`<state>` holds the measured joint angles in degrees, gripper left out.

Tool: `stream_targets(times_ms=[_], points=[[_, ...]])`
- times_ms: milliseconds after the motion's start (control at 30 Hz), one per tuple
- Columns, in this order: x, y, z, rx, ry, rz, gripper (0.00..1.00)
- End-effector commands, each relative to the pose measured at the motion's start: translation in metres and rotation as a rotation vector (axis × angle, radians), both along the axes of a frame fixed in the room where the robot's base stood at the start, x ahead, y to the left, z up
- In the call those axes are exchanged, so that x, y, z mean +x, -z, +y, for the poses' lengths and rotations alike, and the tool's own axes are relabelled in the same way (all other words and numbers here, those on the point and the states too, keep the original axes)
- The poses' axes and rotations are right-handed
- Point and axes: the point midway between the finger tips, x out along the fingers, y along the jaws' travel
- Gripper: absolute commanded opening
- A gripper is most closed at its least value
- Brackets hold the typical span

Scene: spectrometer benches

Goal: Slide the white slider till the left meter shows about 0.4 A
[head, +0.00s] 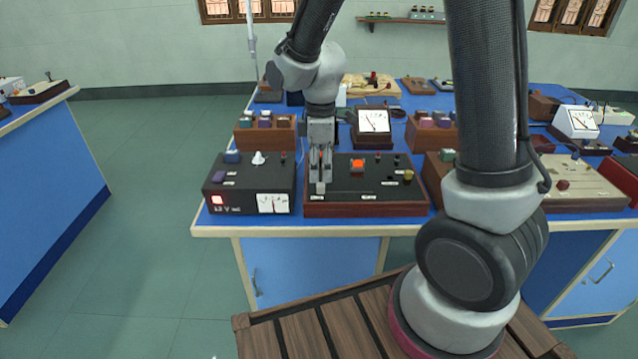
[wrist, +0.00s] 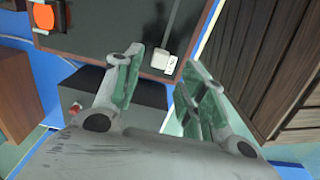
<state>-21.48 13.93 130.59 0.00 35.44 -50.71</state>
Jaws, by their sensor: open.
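The white slider (wrist: 163,60) is a small white block on a dark panel in the wrist view. My gripper (wrist: 168,88) is open, with its two fingers spread and the slider just ahead of the gap between them. I see no clear contact. In the head view my gripper (head: 320,178) points down over the left part of the black-topped, wood-sided board (head: 375,192), where it largely hides the slider. A white-faced meter (head: 374,121) stands behind the board. Its needle shows, but the scale is too small to read.
A black supply box (head: 225,190) with a lit red display and a small dial (head: 272,203) stands left of the board. Wooden blocks with coloured terminals (head: 265,133) stand behind. More instruments crowd the right, including another meter (head: 578,121). The blue bench's front edge (head: 300,230) is clear.

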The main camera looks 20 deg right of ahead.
Motion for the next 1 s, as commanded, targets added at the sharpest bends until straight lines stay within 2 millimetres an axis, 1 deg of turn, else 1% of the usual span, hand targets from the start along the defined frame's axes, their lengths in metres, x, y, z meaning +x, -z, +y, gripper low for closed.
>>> stream_targets(times_ms=[33, 100, 200, 300, 400, 633, 767, 800, 867, 1000], points=[[-0.001, 0.011, 0.000, -0.002, 0.001, 0.006, 0.41], [-0.001, 0.022, 0.000, -0.002, 0.001, 0.005, 0.41], [-0.001, 0.036, 0.000, -0.001, 0.002, 0.003, 0.41], [-0.001, 0.045, 0.000, 0.000, 0.002, 0.002, 0.41], [-0.001, 0.049, 0.000, 0.000, 0.003, 0.002, 0.41], [0.000, 0.050, 0.000, -0.001, 0.003, 0.001, 0.41], [0.000, 0.049, 0.000, -0.001, 0.003, 0.001, 0.17], [0.000, 0.049, 0.000, -0.001, 0.003, 0.001, 0.10], [0.000, 0.049, 0.000, -0.001, 0.003, 0.001, 0.00], [0.000, 0.049, 0.000, -0.001, 0.003, 0.001, 0.00]])
